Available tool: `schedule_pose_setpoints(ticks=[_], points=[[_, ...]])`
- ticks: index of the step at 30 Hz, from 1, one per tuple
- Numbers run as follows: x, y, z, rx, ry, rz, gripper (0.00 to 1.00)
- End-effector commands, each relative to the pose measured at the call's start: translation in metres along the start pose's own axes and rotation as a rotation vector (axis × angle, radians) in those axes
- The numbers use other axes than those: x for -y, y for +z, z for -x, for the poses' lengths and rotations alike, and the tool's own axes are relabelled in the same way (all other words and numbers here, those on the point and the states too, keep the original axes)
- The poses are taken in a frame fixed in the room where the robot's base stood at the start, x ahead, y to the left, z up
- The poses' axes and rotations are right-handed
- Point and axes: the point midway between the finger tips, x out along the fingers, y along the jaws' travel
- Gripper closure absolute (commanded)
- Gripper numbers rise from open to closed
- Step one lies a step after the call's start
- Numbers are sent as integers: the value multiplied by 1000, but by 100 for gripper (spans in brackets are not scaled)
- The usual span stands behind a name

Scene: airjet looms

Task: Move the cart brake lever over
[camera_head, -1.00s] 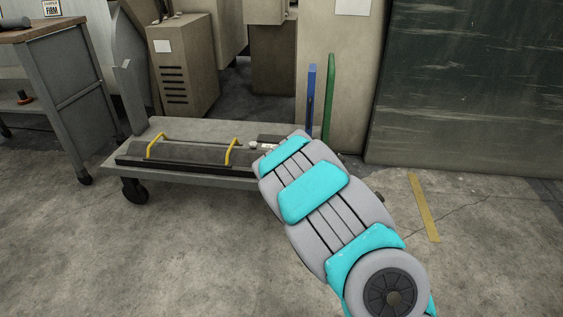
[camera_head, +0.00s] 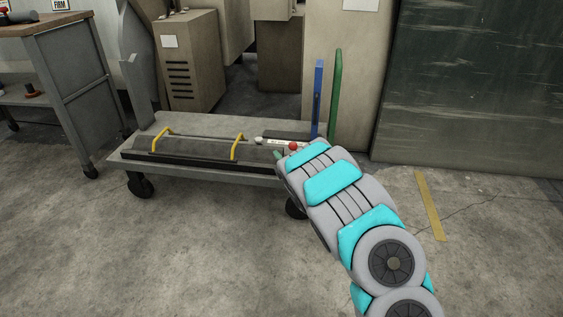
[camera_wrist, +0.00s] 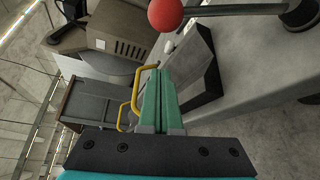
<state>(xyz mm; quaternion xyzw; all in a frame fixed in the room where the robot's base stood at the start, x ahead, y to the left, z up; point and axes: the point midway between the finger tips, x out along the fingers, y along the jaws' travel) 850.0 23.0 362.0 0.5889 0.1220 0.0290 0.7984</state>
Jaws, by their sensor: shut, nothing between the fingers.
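The cart (camera_head: 215,130) is a low grey flatbed on black casters. Its brake lever is a grey rod (camera_wrist: 235,11) with a red ball knob (camera_wrist: 165,14), running to a dark round base (camera_wrist: 300,14) at the wrist view's top right. The red knob (camera_head: 293,146) also shows at the cart's right end in the head view, just above my arm. My gripper (camera_wrist: 159,72) has its green fingers together and empty. In the head view the fingers (camera_head: 278,155) are mostly hidden by my wrist.
A dark beam (camera_head: 190,155) with yellow handles (camera_head: 237,147) lies on the deck. A white knob (camera_head: 258,140) is left of the red one. Blue (camera_head: 318,95) and green (camera_head: 335,95) uprights stand at the right end. Open floor lies in front.

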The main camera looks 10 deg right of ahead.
Motion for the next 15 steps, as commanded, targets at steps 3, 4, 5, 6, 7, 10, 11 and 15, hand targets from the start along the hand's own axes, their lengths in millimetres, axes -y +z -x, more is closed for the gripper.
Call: schedule_pose_setpoints(ticks=[3,4,5,6,7,10,11,15], points=[[2,1,-12,2,-2,-2,100],[1,2,-15,3,-2,-2,100],[0,6,-15,5,-1,-1,100],[0,12,-12,5,-3,1,100],[0,16,-10,5,-3,1,100],[1,26,-6,4,-4,1,100],[1,29,-5,4,-4,1,100],[1,37,-2,3,-3,0,100]])
